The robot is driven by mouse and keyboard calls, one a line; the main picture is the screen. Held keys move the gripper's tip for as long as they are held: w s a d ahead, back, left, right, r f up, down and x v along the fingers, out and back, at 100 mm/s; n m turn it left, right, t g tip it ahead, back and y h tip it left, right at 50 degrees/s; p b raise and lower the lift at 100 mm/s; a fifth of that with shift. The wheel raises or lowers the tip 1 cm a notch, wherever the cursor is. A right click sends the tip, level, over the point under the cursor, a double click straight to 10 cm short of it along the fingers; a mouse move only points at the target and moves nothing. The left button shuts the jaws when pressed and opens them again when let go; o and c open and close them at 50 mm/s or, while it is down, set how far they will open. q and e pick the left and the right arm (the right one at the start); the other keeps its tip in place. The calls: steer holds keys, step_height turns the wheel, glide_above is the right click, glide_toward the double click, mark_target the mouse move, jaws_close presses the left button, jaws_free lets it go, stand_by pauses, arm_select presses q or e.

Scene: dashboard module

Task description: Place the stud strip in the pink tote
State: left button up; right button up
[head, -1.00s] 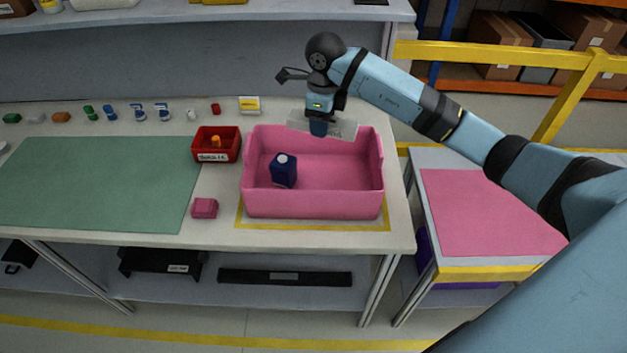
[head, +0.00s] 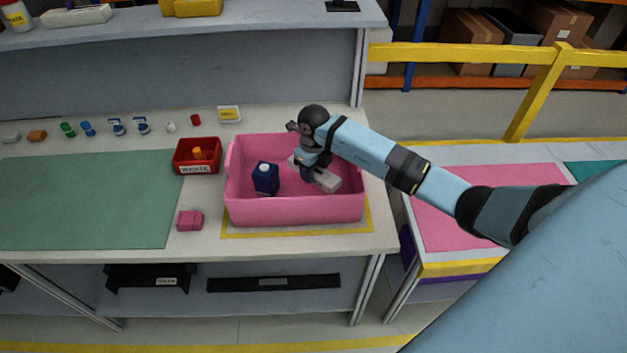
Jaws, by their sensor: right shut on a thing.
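The pink tote (head: 295,211) stands on the right part of the table, inside a yellow outline. My right gripper (head: 309,173) reaches down into it and is shut on a pale grey-white strip, the stud strip (head: 326,182). The strip is tilted, its near end pointing right and toward the front, inside the tote's walls as seen from here. The fingers cover part of the strip, and I cannot tell whether it touches the tote's floor. A dark blue carton-shaped thing (head: 265,178) is in the left part of the tote. My left gripper is not in view.
A red bin (head: 197,169) with an orange thing inside stands left of the tote. A small pink block (head: 189,220) lies in front of the bin. A green mat (head: 90,200) covers the left, with several small items behind it. A pink-topped side table stands at right.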

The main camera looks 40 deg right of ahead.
mark_target(314, 188)
step_height(314, 188, down, 5)
steer(key=shift+f, duration=0.1)
stand_by(0.3)
steer(key=shift+f, duration=0.15)
steer(key=o, duration=1)
steer(key=shift+c, duration=0.2)
steer(key=shift+r, duration=0.35)
step_height(314, 188, up, 12)
steer(key=shift+f+b, duration=0.15)
steer(key=shift+b, duration=0.15)
